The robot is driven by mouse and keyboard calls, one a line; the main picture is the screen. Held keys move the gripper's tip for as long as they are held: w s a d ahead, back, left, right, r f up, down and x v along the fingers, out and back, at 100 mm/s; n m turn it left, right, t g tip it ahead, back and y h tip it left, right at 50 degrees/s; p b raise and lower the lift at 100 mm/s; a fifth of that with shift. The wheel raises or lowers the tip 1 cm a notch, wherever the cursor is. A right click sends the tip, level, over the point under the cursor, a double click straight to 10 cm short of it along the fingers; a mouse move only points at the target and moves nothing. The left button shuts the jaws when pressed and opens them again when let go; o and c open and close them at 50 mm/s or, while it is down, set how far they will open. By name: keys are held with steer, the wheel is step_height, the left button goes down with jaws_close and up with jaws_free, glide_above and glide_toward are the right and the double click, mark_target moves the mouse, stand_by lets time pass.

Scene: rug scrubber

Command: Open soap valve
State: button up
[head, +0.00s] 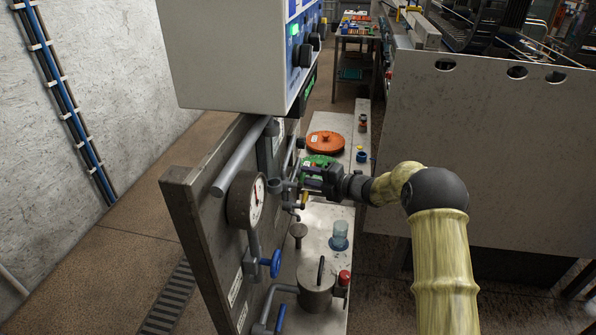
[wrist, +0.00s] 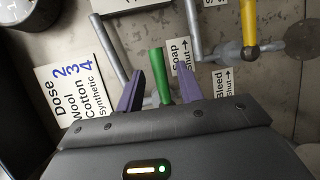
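The green valve handle (wrist: 156,64) stands upright in the wrist view, beside a label (wrist: 181,57) reading "Soap" and "Shut" with an arrow. My gripper (wrist: 158,82) is open, with one purple finger on each side of the green handle. Gaps show between the fingers and the handle, and I see no clear contact. The handle's lower end is hidden behind the gripper body. In the head view my gripper (head: 306,182) is at the panel (head: 200,200), among pipes, and the handle cannot be made out there.
A yellow handle (wrist: 248,22) by a "Bleed" label (wrist: 223,83) and grey pipes are close on the right.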

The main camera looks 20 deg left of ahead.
steer(key=p+x, duration=0.1)
steer(key=x, duration=0.4)
steer(key=shift+c, duration=0.3)
jaws_close()
